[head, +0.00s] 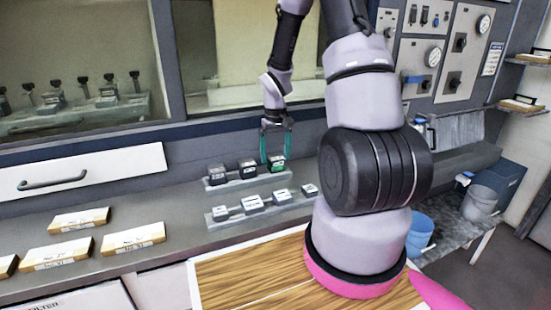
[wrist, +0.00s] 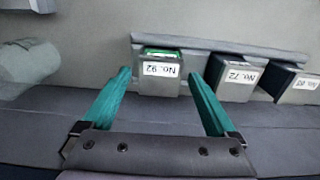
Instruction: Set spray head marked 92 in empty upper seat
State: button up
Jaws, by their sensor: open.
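The spray head marked 92 (wrist: 160,70) is a dark block with a green top and a white label, upside down in the wrist view. It appears to be the right-hand block (head: 277,166) on the rear rail (head: 232,182) in the head view. My gripper (head: 277,160) is over it with teal fingers pointing down. In the wrist view the fingers of my gripper (wrist: 160,74) are spread, one either side of the block, with gaps showing. I cannot make out which place is the empty upper seat.
Block No. 72 (wrist: 237,76) and another block (wrist: 300,85) stand beside it. A front rail (head: 235,218) holds several paler blocks. Labelled boxes (head: 133,238) lie at left. Behind the window stands a rack (head: 95,112) with black-topped parts. A wooden board (head: 245,280) lies in front.

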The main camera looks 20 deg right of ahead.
aim_at(275, 156)
jog(key=shift+f, duration=0.25)
grip_shut()
notch_tip(275, 156, up, 6)
jog(key=shift+r, duration=0.1)
dwell(0.5)
